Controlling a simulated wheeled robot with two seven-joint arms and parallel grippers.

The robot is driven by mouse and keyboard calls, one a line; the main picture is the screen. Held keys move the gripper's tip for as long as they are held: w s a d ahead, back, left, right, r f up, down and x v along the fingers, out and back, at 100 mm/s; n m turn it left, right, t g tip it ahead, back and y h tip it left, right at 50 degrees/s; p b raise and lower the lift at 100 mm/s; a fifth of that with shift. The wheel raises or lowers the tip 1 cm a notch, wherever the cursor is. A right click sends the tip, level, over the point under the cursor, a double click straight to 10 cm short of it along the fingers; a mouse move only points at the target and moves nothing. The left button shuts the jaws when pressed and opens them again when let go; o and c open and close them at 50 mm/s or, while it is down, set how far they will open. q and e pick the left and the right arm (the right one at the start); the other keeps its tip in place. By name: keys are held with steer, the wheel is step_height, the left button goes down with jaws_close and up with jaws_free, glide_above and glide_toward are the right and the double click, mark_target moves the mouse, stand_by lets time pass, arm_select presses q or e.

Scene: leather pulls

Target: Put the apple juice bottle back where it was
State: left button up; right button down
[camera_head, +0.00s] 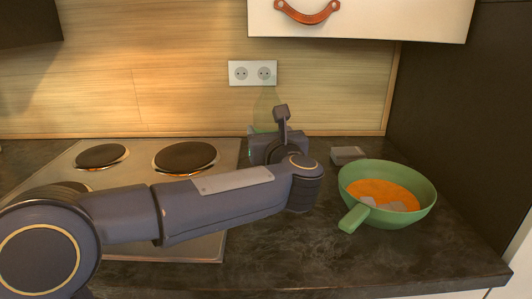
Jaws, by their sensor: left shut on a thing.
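A pale, see-through yellowish bottle (266,106), which I take to be the apple juice bottle, stands upright near the back wall, just below the socket. My left gripper (266,132) is at its lower part and is shut on it. The gripper and wrist hide the bottle's base, so I cannot tell whether it touches the counter. My left arm reaches in from the left across the hob. My right gripper is out of view.
A green pan (428,208) with orange contents and grey pieces stands right of my wrist. A small grey block (348,154) lies behind it. A hob (120,172) is on the left. A cabinet (360,16) with a leather pull (307,15) hangs above. The front right counter (300,255) is clear.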

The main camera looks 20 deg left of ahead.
arm_select(q)
steer(key=f, duration=0.1)
steer(key=w+f, duration=0.1)
steer(key=a+f+b, duration=0.1)
steer(key=f, duration=0.1)
steer(key=shift+w+f, duration=0.1)
steer(key=shift+w, duration=0.2)
steer(key=shift+f, duration=0.5)
steer(key=shift+f, duration=0.15)
steer(key=o, duration=1.4)
steer(key=shift+r, duration=0.2)
steer(key=v, duration=1.2)
